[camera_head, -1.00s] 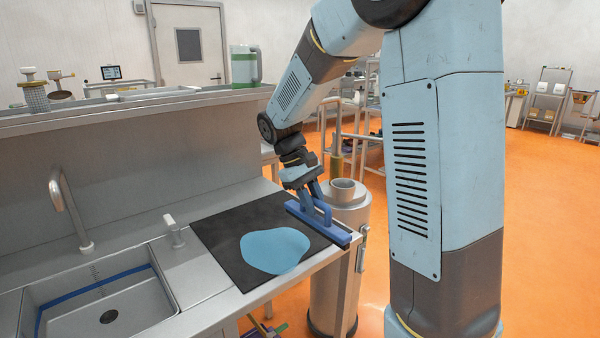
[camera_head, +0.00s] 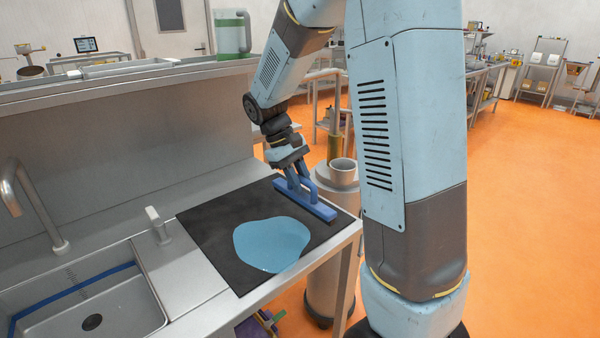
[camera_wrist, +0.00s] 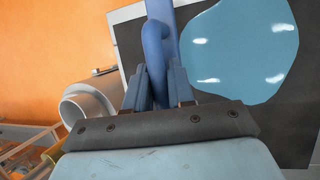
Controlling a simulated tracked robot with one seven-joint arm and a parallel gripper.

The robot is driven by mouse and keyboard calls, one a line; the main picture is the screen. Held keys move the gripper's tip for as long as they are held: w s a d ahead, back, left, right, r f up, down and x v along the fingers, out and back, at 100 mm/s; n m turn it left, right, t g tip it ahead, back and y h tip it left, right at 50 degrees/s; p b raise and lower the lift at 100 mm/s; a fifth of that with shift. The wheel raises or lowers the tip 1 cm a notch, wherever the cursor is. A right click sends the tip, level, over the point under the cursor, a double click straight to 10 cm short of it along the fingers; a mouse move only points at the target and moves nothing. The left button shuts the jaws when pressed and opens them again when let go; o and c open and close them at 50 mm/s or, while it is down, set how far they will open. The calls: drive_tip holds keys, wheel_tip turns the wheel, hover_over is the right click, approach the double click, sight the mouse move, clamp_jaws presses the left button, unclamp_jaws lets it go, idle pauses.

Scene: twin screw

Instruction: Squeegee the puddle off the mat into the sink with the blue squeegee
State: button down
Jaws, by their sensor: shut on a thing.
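The blue squeegee (camera_head: 307,199) is at the right end of the black mat (camera_head: 213,220), its bar running across the mat near that edge. I cannot tell if the bar touches the mat. My gripper (camera_head: 296,178) is shut on its handle; in the wrist view my gripper (camera_wrist: 158,88) holds the blue handle (camera_wrist: 157,45) between its fingers. The light-blue puddle (camera_head: 271,244) lies on the mat, left of the squeegee and apart from it. It also shows in the wrist view (camera_wrist: 240,45). The sink (camera_head: 120,305) is at the lower left, beyond the mat's left edge.
A faucet (camera_head: 28,195) stands behind the sink, and a small dispenser (camera_head: 158,225) stands between sink and mat. A grey cylinder (camera_head: 332,240) with an open pipe stands just beyond the counter's right end. A green-and-white jug (camera_head: 232,35) sits on the back ledge.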

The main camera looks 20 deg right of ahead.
sight(299, 198)
drive_tip(key=shift+f, duration=2.3)
drive_tip(key=shift+f, duration=0.55)
drive_tip(key=shift+a, duration=0.1)
